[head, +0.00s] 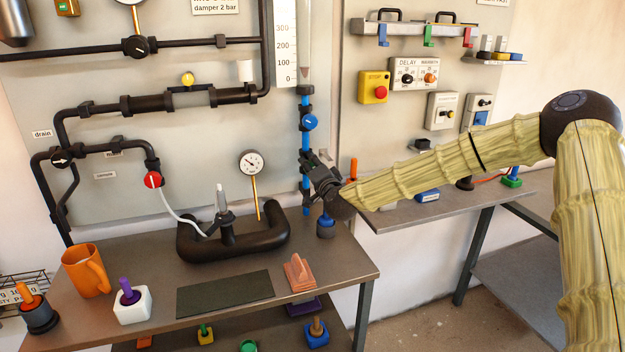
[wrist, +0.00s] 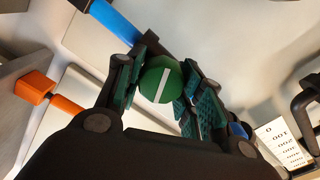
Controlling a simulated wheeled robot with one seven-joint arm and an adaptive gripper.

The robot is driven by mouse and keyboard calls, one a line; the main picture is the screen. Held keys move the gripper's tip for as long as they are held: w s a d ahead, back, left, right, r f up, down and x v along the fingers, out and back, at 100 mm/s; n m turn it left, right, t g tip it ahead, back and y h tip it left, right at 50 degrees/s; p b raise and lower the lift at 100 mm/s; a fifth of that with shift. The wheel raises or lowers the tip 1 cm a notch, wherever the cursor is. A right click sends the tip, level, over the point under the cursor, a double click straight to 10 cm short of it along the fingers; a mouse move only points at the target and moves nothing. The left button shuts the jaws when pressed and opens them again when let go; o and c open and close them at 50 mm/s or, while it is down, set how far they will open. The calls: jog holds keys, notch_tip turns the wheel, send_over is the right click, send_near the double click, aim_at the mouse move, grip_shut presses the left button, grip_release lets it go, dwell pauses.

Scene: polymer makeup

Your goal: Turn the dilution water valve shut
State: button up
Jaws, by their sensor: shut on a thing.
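A round green valve knob (wrist: 161,80) with a white line sits on a blue pipe (wrist: 117,17), seen in the wrist view. The white line lies steeply across the pipe's direction, not square to it. My gripper (wrist: 160,86) has its dark green pads on both sides of the knob and is shut on it. In the head view my gripper (head: 314,168) is at the vertical blue pipe (head: 305,148) and hides the green knob. No label for this valve is readable.
A blue knob (head: 309,122) sits higher on the same pipe. A gauge (head: 251,163) and a black pipe loop (head: 270,240) stand to the left. The bench (head: 345,258) holds an orange mug (head: 85,270) and an orange-pink block (head: 299,272).

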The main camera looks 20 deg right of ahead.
jog(key=m+b, duration=0.4)
jog(key=shift+d+f+m+b, duration=0.15)
jog(key=shift+f+m+b, duration=0.15)
jog(key=shift+b, duration=0.1)
jog(key=shift+m+b, duration=0.4)
jog(key=shift+r, duration=0.1)
jog(key=o, duration=1)
jog(key=shift+d, duration=0.1)
jog(key=shift+a, duration=0.2)
jog(key=s, duration=1.2)
jog(key=shift+d, duration=0.25)
